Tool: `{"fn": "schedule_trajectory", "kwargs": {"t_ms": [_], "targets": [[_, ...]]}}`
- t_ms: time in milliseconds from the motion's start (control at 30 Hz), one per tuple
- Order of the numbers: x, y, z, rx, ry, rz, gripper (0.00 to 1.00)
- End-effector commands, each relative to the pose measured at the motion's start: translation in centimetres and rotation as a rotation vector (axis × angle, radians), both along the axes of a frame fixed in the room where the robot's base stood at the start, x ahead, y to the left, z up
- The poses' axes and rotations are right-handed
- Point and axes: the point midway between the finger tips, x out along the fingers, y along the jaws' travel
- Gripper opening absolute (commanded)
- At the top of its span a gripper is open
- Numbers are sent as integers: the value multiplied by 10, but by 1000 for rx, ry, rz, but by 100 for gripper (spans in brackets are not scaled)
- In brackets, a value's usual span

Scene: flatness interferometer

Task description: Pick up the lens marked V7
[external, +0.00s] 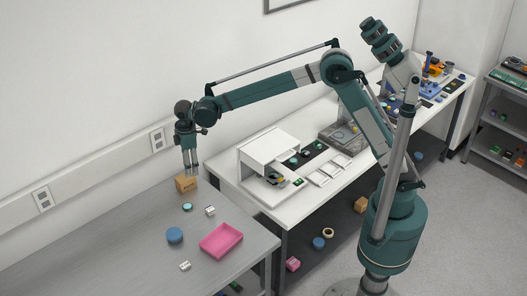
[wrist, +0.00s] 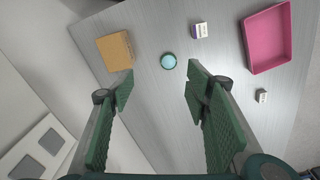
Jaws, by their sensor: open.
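A small round teal disc, lens-like (external: 187,207), lies on the grey table. It also shows in the wrist view (wrist: 168,61), just beyond the gap between my fingertips. No V7 mark can be read on it or on anything else. My gripper (external: 190,171) hangs above the far part of the table, pointing down. In the wrist view my gripper (wrist: 158,76) is open, with its two green fingers wide apart and nothing between them. The disc is apart from both fingers.
A tan box (external: 186,184) stands close to my gripper's left finger in the wrist view (wrist: 115,50). A blue round thing (external: 175,235), two small white blocks (external: 210,211) (external: 184,265) and a pink tray (external: 222,240) lie nearby. A wall borders the table.

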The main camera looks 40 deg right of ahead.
Motion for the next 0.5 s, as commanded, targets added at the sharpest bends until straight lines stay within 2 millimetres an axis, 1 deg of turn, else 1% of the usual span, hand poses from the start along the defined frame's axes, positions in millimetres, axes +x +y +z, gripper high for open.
{"fn": "schedule_trajectory", "kwargs": {"t_ms": [33, 100, 367, 400, 500], "targets": [[-1, 10, -4, -4, 5, 15, 47], [-3, 21, -10, -10, 11, 31, 47], [-9, 51, -29, -26, 29, 82, 47], [-8, 49, -42, -25, 29, 80, 47], [-8, 49, -65, -25, 29, 79, 47]]}}
